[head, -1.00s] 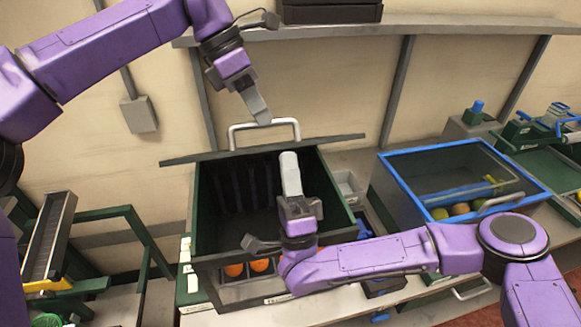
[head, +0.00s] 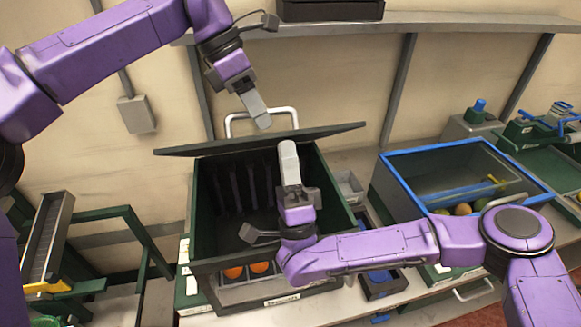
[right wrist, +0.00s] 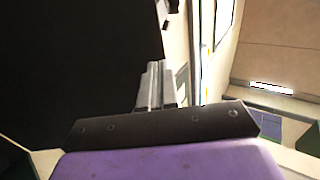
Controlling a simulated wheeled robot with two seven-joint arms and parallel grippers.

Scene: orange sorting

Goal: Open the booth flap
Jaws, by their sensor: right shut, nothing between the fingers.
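The booth is a dark green open-fronted box (head: 202,215) in the middle of the head view. Its flap (head: 335,133) is raised and tilted above the opening, with a pale handle (head: 229,124) on its far side. My right gripper (head: 288,145) is shut and empty, pointing up inside the opening with its tips by the flap's underside; contact is unclear. In the right wrist view its fingers (right wrist: 155,85) are together beside a large dark surface. My left gripper (head: 264,122) points down at the handle, overlapping it in the picture; its finger gap is unclear.
Oranges (head: 234,272) lie in a tray at the booth's front. A blue-rimmed clear-topped bin (head: 400,190) with fruit stands to the right. A shelf (head: 430,27) runs behind above. A rack (head: 45,245) stands at the left.

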